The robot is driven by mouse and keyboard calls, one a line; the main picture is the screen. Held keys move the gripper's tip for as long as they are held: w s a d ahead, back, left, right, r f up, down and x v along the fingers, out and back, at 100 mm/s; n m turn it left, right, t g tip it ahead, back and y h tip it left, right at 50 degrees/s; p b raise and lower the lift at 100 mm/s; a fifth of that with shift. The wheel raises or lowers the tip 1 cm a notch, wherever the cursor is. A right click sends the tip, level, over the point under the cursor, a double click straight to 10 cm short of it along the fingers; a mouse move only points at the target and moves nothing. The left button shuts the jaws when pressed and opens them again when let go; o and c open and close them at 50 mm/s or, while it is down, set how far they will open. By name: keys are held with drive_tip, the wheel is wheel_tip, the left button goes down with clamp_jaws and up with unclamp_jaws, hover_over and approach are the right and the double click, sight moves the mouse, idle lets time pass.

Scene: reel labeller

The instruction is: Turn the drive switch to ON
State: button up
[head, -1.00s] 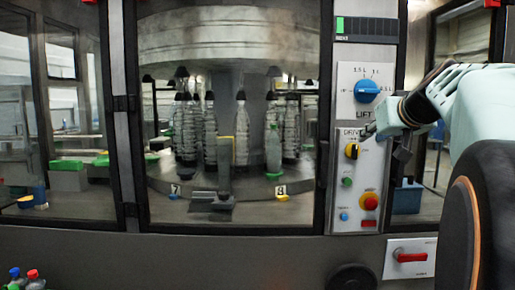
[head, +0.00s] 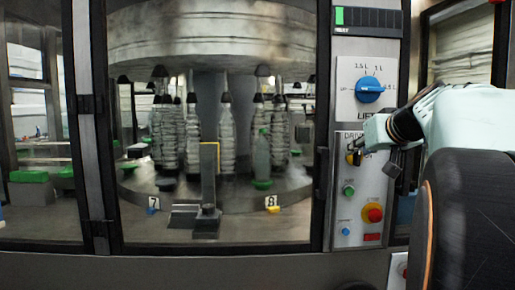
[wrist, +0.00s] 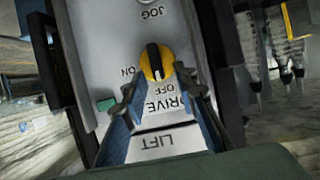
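The drive switch (wrist: 156,62) is a yellow knob with a black bar on the grey panel. In the wrist view, which shows the panel upside down, the bar runs nearly up and down, in line with the OFF label below the knob; ON is printed to its lower left. My gripper (wrist: 158,86) is open, its two fingers apart just short of the knob, one toward each side. Contact cannot be made out. In the head view, my gripper (head: 358,150) partly covers the drive switch (head: 350,158).
The blue lift dial (head: 370,89) is above the drive switch. Below it are a green button (head: 349,190), a red knob on yellow (head: 373,213) and a small blue button (head: 345,231). A glazed machine front with bottles (head: 225,140) stands to the left.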

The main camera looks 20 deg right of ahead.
drive_tip(key=shift+w, duration=0.15)
drive_tip(key=shift+c, duration=0.3)
clamp_jaws()
